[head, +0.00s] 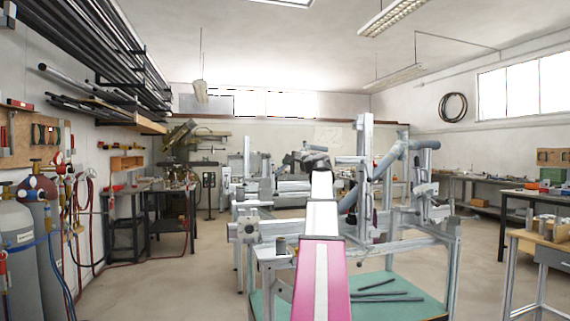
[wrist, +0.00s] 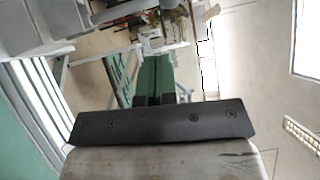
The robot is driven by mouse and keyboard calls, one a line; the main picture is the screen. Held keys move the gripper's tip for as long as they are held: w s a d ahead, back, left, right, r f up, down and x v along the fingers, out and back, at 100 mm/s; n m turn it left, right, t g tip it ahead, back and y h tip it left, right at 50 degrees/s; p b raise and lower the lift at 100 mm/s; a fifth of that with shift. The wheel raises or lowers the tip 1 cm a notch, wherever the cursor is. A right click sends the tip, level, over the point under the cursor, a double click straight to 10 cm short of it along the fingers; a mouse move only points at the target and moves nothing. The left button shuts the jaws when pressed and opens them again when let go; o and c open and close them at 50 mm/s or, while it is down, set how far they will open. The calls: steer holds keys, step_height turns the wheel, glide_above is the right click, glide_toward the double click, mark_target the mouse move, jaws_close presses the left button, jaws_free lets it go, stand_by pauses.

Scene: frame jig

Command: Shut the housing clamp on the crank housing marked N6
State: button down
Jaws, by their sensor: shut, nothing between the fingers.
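My arm reaches forward over the frame jig (head: 452,270) in the head view. Its dark end is among the metal parts there, and my fingers cannot be made out in that view. In the wrist view my gripper (wrist: 152,72) points away from the camera beyond a dark bar, with its fingers together and nothing seen between them. The jig carries grey uprights, blocks and a blue-grey slanted tube (head: 372,175). I cannot read any N6 mark, and I cannot tell which part is the crank housing or its clamp, or whether that clamp is open.
The jig has a green lower shelf (head: 415,308) with dark rods (head: 375,297) on it. A wooden-topped table (head: 535,245) stands at the right, and gas cylinders (head: 20,250) at the left. Open floor (head: 190,285) lies left of the jig.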

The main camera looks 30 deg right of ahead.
steer(key=v, duration=0.8)
steer(key=shift+s+r, duration=0.2)
steer(key=shift+s, duration=0.15)
steer(key=shift+a, duration=0.1)
steer(key=shift+s, duration=0.1)
